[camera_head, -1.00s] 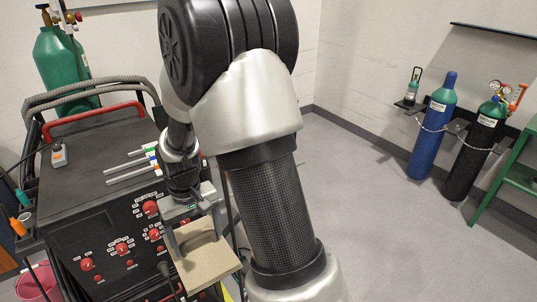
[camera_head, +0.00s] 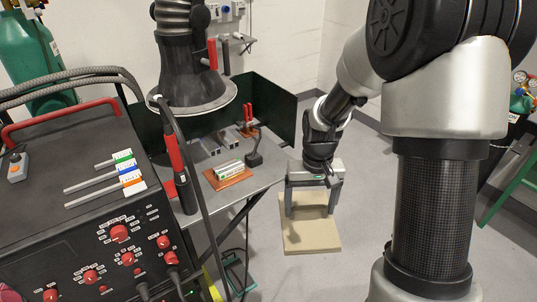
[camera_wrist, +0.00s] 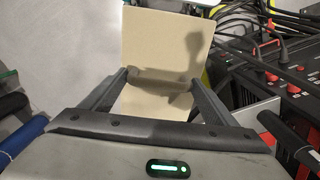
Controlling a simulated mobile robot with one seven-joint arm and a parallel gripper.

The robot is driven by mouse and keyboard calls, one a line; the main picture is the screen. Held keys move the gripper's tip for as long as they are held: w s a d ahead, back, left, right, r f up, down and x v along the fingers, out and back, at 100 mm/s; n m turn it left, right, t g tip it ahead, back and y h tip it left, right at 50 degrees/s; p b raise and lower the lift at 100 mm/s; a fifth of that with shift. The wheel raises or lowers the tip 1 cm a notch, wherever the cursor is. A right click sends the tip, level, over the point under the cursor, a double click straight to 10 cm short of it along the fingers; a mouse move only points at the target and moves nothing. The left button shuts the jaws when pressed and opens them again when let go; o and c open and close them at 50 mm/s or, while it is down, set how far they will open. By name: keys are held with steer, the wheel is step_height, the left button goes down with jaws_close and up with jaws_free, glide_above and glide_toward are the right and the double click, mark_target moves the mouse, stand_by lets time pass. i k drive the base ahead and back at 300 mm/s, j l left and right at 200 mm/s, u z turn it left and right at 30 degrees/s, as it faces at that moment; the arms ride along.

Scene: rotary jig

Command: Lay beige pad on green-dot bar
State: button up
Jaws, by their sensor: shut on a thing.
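The beige pad (camera_head: 314,238) is a flat square plate with a raised block, held by my gripper (camera_head: 312,208). It hangs in the air right of the work table. The wrist view shows the pad (camera_wrist: 166,45) between and beyond the two fingers of my gripper (camera_wrist: 162,85), which are shut on its block. A bar with a green-marked label (camera_head: 112,158) lies on the dark machine's top, behind blue- and orange-marked ones. Another small white-and-green piece (camera_head: 229,168) lies on a brown plate on the table. I cannot make out a green dot on either.
The grey work table (camera_head: 240,195) holds metal blocks (camera_head: 212,147) and clamps with red handles. A dark screen (camera_head: 272,108) borders its back. An extraction hood (camera_head: 193,75) hangs above its left part. The dark machine (camera_head: 85,215) and its cables stand left. Floor right of the table is clear.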

mark_target(228, 166)
steer(key=i+l+u, duration=0.25)
steer(key=i+u, duration=0.2)
steer(key=i+l+u, duration=0.3)
steer(key=u, duration=0.2)
steer(key=i+l+u, duration=0.25)
steer(key=l+u, duration=0.2)
